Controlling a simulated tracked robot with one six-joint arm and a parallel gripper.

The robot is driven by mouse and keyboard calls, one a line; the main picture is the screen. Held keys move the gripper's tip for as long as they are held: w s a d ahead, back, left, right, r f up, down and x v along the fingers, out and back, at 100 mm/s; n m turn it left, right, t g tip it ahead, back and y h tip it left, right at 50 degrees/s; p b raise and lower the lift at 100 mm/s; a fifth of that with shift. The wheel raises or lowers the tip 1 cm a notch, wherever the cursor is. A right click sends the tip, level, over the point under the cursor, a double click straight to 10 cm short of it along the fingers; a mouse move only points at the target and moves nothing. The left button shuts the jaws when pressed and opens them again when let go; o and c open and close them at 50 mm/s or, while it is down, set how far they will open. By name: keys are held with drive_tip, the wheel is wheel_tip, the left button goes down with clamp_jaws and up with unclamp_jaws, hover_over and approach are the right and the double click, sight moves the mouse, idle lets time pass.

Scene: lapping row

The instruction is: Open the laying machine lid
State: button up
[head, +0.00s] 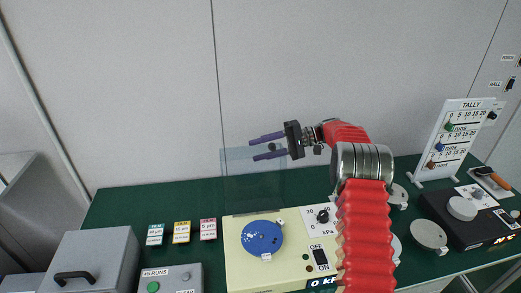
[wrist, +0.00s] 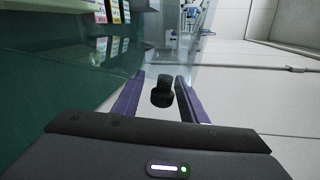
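The cream machine (head: 240,275) stands on the green bench with a blue round plate (head: 262,237) on top. A clear lid (head: 238,185) stands raised at its back, tilted up above the plate. My gripper (head: 267,147) is at the upper part of the lid, its two purple fingers pointing left. In the wrist view, a black knob (wrist: 162,92) sits between the spread fingers of my gripper (wrist: 160,77), with a visible gap on each side. The clear panel also shows beyond it in the wrist view (wrist: 155,55). My red arm hides the machine's right side.
A grey box (head: 105,250) with a black handle and a control box (head: 180,275) with a green button stand at the left. Several small labelled packs (head: 181,232) lie behind them. A tally board (head: 460,135) and black device (head: 465,225) stand right.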

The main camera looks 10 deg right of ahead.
clamp_jaws()
idle(0.4)
